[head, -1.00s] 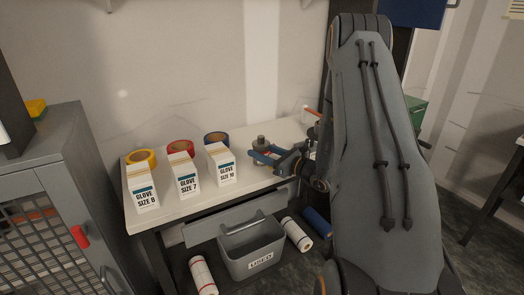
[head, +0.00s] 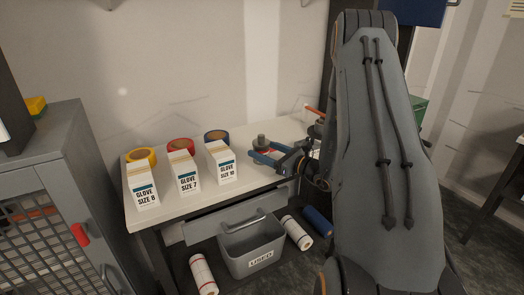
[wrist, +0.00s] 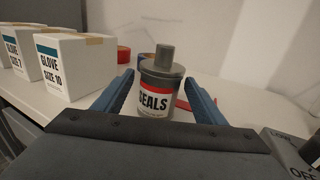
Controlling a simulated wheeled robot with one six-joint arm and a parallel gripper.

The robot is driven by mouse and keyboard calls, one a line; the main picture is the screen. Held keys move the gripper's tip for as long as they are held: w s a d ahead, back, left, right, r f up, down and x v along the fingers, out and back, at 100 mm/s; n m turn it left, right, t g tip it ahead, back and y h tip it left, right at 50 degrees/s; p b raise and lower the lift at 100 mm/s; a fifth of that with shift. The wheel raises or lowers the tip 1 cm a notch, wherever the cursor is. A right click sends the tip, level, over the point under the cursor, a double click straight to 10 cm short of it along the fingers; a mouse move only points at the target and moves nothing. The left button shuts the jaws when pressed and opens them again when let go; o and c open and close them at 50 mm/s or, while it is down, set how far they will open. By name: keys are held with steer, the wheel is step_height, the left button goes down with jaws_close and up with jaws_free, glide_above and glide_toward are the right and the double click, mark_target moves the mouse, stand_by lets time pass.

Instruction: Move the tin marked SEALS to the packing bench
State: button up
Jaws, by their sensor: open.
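The tin marked SEALS (wrist: 154,103) is a grey can with a white label, a red band and a knobbed lid. It stands upright on the white-topped bench (head: 185,208). The tin also shows in the head view (head: 262,142), partly hidden by my gripper (head: 268,157). In the wrist view my gripper (wrist: 161,84) is open, with one blue finger on each side of the tin. Gaps show between the fingers and the tin. The packing bench cannot be made out for certain.
Three glove boxes (head: 186,175) stand left of the tin, with yellow, red and blue tape rolls behind them. A grey USED bin (head: 252,250) and several rolls lie below. A grey cabinet (head: 55,155) is at left, a dark table (head: 500,180) at far right.

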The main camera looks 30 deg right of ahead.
steer(key=b+v, duration=0.2)
steer(key=v, duration=0.7)
steer(key=shift+s+d+f, duration=0.15)
steer(key=shift+s+d, duration=0.1)
steer(key=shift+s, duration=0.05)
steer(key=s+a+n+g+y, duration=0.1)
steer(key=s+a+n+g, duration=0.25)
steer(key=a, duration=0.45)
steer(key=s+a+f+n+g+y, duration=0.1)
steer(key=s+a+n+g+y, duration=0.15)
steer(key=a+n+g, duration=0.35)
steer(key=s+a+n+g+y, duration=0.1)
steer(key=s+a+n+g, duration=0.25)
steer(key=a, duration=0.55)
steer(key=s+a+n+g+h, duration=0.1)
steer(key=s+n+g+h, duration=0.1)
steer(key=s+n+h, duration=0.8)
steer(key=n+h, duration=0.2)
steer(key=n, duration=0.6)
steer(key=shift+s+r+g, duration=0.25)
steer(key=shift+r+g, duration=0.05)
steer(key=shift+r, duration=0.05)
